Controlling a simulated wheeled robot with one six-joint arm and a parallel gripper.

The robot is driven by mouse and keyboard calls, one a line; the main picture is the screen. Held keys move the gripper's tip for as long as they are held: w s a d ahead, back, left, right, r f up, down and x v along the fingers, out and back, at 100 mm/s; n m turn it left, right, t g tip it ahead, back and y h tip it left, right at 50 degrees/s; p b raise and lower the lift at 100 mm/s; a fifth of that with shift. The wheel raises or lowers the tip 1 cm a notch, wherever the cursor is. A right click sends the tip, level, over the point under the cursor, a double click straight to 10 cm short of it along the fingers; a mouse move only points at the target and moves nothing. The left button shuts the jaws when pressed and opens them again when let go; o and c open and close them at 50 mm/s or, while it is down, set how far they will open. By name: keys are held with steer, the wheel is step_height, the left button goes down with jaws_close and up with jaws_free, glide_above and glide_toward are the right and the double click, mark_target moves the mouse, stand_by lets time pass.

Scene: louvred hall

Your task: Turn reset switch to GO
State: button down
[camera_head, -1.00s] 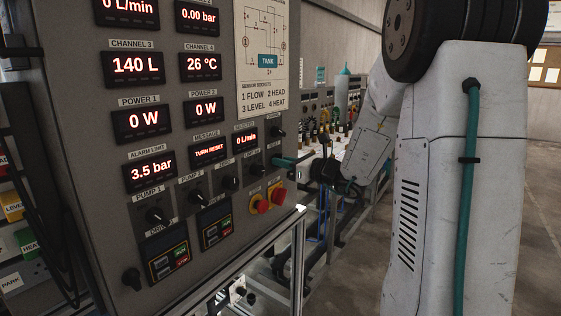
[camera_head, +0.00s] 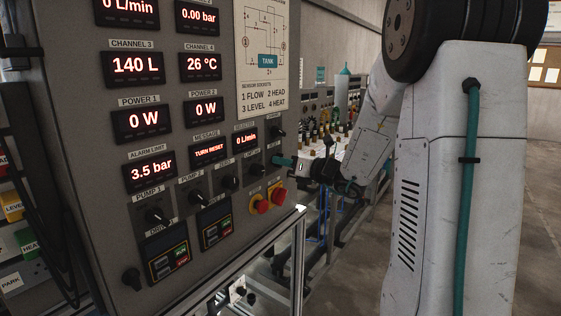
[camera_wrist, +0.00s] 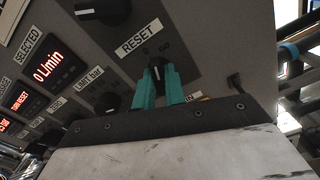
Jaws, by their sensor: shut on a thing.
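The reset switch (camera_wrist: 157,72) is a small black knob below a white RESET label (camera_wrist: 138,38) in the wrist view. My gripper (camera_wrist: 160,76) has its two teal fingers on either side of the knob and is shut on it. The knob's pointer seems to face up the picture, towards small marks that are too faint to read. The message display (camera_head: 209,152) reads TURN RESET.
Other black knobs sit close by, including one beside the LIMIT label (camera_wrist: 107,103) and one above RESET (camera_wrist: 103,11). A bench with equipment (camera_head: 330,125) stands behind.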

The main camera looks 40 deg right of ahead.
steer(key=shift+d+m, duration=0.1)
steer(key=shift+m, duration=0.9)
steer(key=c, duration=1.4)
jaws_free()
steer(key=shift+v, duration=3.55)
steer(key=shift+v, duration=3.85)
